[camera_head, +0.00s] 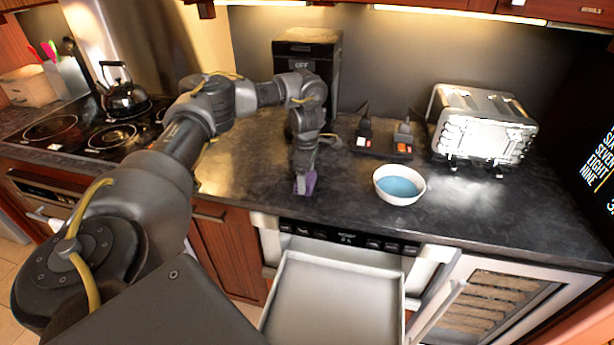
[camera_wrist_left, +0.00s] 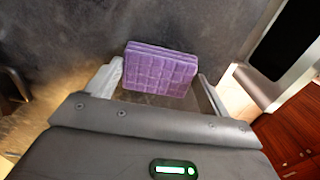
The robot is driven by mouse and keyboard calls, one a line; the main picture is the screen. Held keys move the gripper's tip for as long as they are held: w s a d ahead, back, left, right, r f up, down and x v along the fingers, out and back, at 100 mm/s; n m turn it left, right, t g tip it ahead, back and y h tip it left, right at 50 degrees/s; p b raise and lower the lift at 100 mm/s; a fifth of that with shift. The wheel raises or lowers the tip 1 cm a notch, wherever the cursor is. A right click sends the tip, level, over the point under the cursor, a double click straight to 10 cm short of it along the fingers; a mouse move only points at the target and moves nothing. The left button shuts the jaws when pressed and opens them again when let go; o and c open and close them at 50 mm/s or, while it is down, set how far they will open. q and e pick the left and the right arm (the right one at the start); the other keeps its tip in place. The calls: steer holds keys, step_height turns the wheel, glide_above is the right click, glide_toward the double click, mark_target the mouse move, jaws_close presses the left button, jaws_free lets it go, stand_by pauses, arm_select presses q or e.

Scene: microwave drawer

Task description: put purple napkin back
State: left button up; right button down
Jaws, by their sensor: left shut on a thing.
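The purple napkin (camera_head: 308,183) is a small folded square with a quilted pattern. It sits at my left gripper's fingertips, at or just above the dark counter near its front edge. In the left wrist view the napkin (camera_wrist_left: 160,70) lies between the two fingers. My left gripper (camera_head: 304,184) points down and is shut on the napkin; it also shows in the left wrist view (camera_wrist_left: 158,80). Whether the napkin touches the counter cannot be told. My right gripper is not in view.
A white bowl with blue inside (camera_head: 398,185) stands right of the napkin. A silver toaster (camera_head: 482,130) and a black coffee machine (camera_head: 306,60) stand behind. The microwave drawer (camera_head: 335,300) below is pulled open and looks empty. A kettle (camera_head: 124,97) sits on the stove at left.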

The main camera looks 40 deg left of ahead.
mark_target(307, 178)
arm_select(q)
steer(key=shift+f, duration=0.1)
steer(key=shift+f, duration=0.15)
steer(key=o, duration=0.8)
step_height(307, 178, up, 12)
steer(key=shift+r+p, duration=0.15)
steer(key=shift+p, duration=0.4)
steer(key=shift+d, duration=0.1)
